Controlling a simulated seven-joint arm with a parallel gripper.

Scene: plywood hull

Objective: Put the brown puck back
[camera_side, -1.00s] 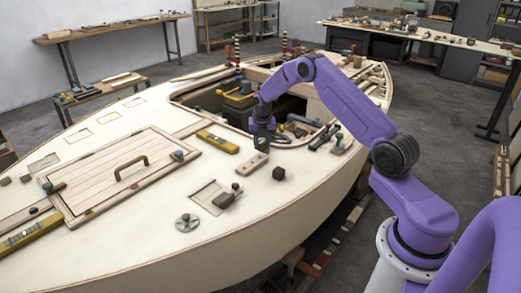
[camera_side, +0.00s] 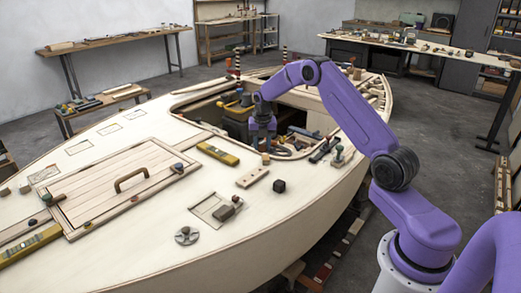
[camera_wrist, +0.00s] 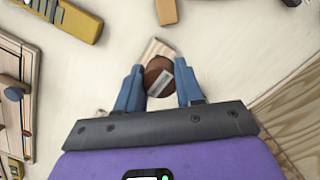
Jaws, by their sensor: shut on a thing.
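In the wrist view the brown puck (camera_wrist: 157,72) sits between the two blue fingers of my gripper (camera_wrist: 159,88). The fingers are shut on its sides. A pale rectangular patch shows across the puck. A light wooden piece (camera_wrist: 154,47) shows partly behind the puck; I cannot tell the gap between them. In the side view my gripper (camera_side: 262,140) hangs over the deck near the cockpit opening, behind a small wooden block (camera_side: 266,158). The puck is too small to make out there.
Tools (camera_side: 325,150) line the cockpit edge at right. A handled hatch (camera_side: 125,190) is at left.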

